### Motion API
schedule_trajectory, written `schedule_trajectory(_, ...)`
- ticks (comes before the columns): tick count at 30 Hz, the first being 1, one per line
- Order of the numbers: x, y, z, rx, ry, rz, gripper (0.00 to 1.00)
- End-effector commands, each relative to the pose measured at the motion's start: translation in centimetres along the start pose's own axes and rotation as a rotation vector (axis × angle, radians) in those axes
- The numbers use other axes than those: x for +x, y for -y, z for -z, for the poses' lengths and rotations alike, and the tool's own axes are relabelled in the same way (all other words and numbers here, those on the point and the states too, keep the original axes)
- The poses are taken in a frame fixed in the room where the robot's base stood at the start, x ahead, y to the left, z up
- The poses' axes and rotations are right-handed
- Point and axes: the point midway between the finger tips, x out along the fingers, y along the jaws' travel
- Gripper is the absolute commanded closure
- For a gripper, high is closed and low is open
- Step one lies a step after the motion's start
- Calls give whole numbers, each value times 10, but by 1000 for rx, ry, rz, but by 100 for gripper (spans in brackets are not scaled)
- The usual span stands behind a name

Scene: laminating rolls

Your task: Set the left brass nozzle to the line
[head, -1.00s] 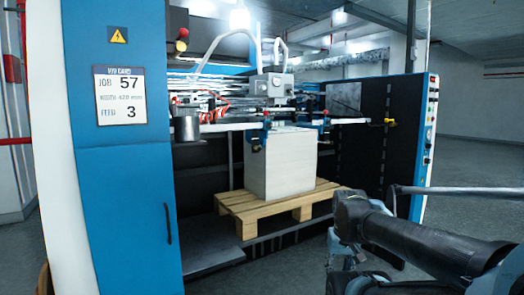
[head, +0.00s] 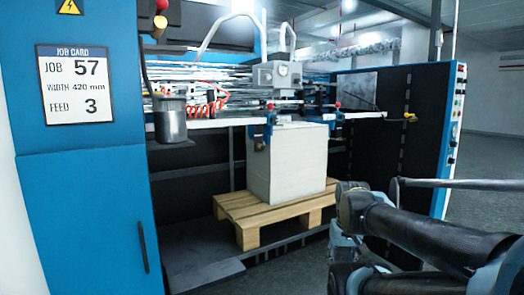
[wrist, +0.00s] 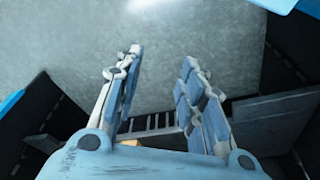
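My gripper (wrist: 162,55) shows in the wrist view with its two blue-grey fingers apart and nothing between them. Behind the fingers are a grey surface and dark machine panels. I cannot clearly make out the left brass nozzle or its line in either view. In the head view, a feeder head (head: 277,76) with white hoses sits above a pale paper stack (head: 290,168). Two blue clamps with red tops stand at the stack's upper edge, a left one (head: 268,122) and a right one (head: 337,120). My gripper is well apart from them.
The stack stands on a wooden pallet (head: 262,214) inside the machine. A job card (head: 78,84) reads job 57, width 420 mm, feed 3. A dark metal cup (head: 171,122) hangs by the blue cabinet (head: 85,215). Open floor (head: 490,165) lies right of the machine's side panel (head: 400,150).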

Motion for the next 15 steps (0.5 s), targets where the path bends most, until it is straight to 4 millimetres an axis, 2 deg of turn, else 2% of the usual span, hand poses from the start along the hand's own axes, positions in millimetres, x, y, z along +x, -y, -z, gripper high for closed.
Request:
schedule_trajectory(2,-7,3,-4,11,-19,12,61)
schedule_trajectory(5,-10,16,11,62,-47,63,61)
schedule_trajectory(8,-17,39,39,162,-93,160,61)
schedule_trajectory(15,-53,109,130,525,-180,508,61)
